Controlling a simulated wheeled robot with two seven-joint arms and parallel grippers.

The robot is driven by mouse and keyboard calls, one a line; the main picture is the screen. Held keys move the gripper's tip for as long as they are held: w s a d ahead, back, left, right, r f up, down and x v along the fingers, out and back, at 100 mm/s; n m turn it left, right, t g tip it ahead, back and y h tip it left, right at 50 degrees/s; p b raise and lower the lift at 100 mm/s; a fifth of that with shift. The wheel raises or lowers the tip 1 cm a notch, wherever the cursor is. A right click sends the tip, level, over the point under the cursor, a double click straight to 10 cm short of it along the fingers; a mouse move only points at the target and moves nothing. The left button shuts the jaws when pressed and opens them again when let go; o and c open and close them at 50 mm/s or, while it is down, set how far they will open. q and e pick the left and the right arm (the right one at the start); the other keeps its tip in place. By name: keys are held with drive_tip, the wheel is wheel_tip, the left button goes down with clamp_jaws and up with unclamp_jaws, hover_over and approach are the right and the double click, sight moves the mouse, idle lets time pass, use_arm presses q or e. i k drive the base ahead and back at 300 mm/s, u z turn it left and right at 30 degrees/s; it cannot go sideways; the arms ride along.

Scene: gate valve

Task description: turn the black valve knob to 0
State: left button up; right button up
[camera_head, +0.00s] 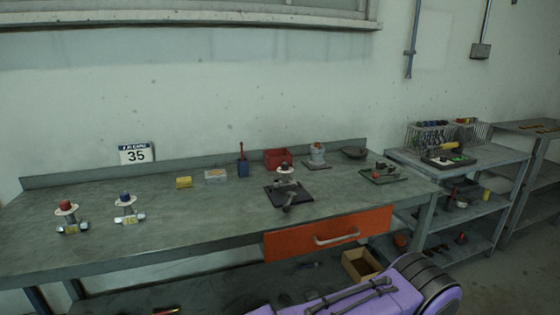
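A valve with a small black knob (285,168) on top of a pale round dial stands upright on a dark base plate (302,190) near the middle of the workbench. The dial marks and the knob's pointer are too small to read. Neither of my grippers is in view, and nothing touches the knob. A valve with a red knob (66,205) and one with a blue knob (125,196) stand at the bench's left, each with a pale dial and a yellow tag.
The grey workbench (200,215) has an orange drawer (329,234) in front. A sign reading 35 (136,154), a yellow box (183,182), a red bin (278,157) and a dark bowl (354,153) stand towards the back. A shelf unit (505,172) is at right.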

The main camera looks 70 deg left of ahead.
sight(285, 166)
drive_tip(key=u, duration=0.7)
drive_tip(key=i, duration=0.9)
drive_tip(key=u, duration=0.85)
